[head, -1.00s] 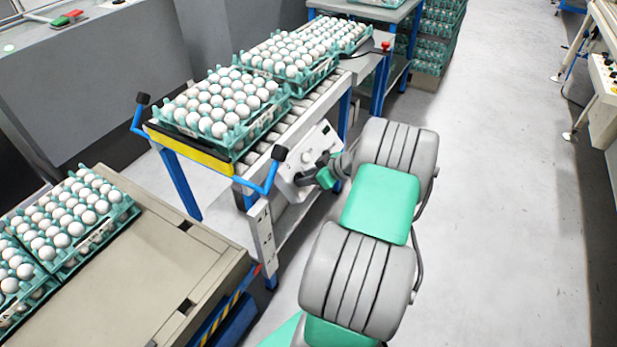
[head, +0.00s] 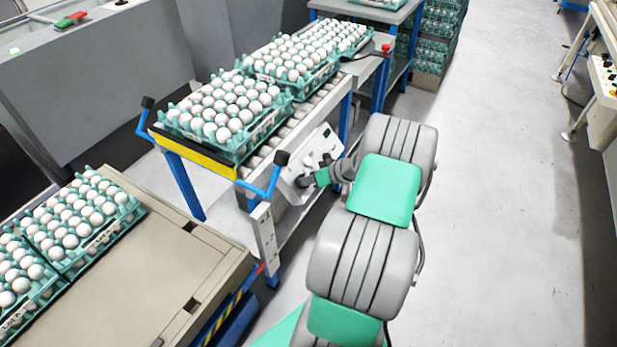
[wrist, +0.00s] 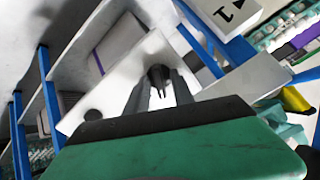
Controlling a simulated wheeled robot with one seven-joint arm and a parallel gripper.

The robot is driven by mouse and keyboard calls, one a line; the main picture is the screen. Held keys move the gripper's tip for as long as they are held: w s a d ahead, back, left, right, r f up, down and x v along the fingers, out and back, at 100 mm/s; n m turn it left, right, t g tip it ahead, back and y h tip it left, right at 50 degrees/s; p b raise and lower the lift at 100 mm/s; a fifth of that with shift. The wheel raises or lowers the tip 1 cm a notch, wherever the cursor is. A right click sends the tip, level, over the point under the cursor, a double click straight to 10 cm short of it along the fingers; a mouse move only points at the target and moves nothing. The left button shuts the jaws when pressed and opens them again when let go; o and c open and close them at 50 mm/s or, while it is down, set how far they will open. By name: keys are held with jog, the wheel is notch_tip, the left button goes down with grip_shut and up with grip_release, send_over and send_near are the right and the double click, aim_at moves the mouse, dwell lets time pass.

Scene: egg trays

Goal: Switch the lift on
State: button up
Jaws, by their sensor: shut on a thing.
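A light control panel (head: 320,140) is fixed to the side of the roller table and also shows in the wrist view (wrist: 118,92). My gripper (head: 303,182) is at the panel's lower end. In the wrist view my gripper's fingers (wrist: 159,96) are shut on a dark knob (wrist: 160,72) that stands out from the panel. A second dark round knob (wrist: 93,115) is on the panel to the left, apart from the fingers. I cannot read which way the held knob is turned. The lift itself cannot be told for sure.
The roller table (head: 325,103) carries green trays of white eggs (head: 219,108). A blue bar with a black end (head: 282,158) stands close to my gripper. A beige platform (head: 165,262) with more egg trays is at lower left. The floor (head: 500,170) at right is clear.

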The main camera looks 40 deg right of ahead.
jog(key=m+p, duration=0.1)
jog(key=m, duration=0.1)
jog(key=m+p, duration=0.2)
jog(key=m, duration=0.1)
jog(key=shift+w+a+m, duration=0.1)
jog(key=shift+a+m, duration=0.15)
jog(key=shift+m, duration=0.05)
jog(key=m+p, duration=0.3)
jog(key=m, duration=0.3)
jog(key=shift+c, duration=0.2)
jog(key=o, duration=0.7)
jog(key=shift+f+m, duration=0.25)
jog(key=shift+m, duration=0.15)
jog(key=shift+d+r+p, duration=0.1)
jog(key=shift+r+p, duration=0.3)
jog(key=shift+p, duration=0.05)
jog(key=p+v, duration=0.2)
jog(key=v, duration=0.2)
jog(key=p+v, duration=0.2)
jog(key=v, duration=0.2)
jog(key=shift+s+d, duration=0.25)
jog(key=shift+d, duration=0.05)
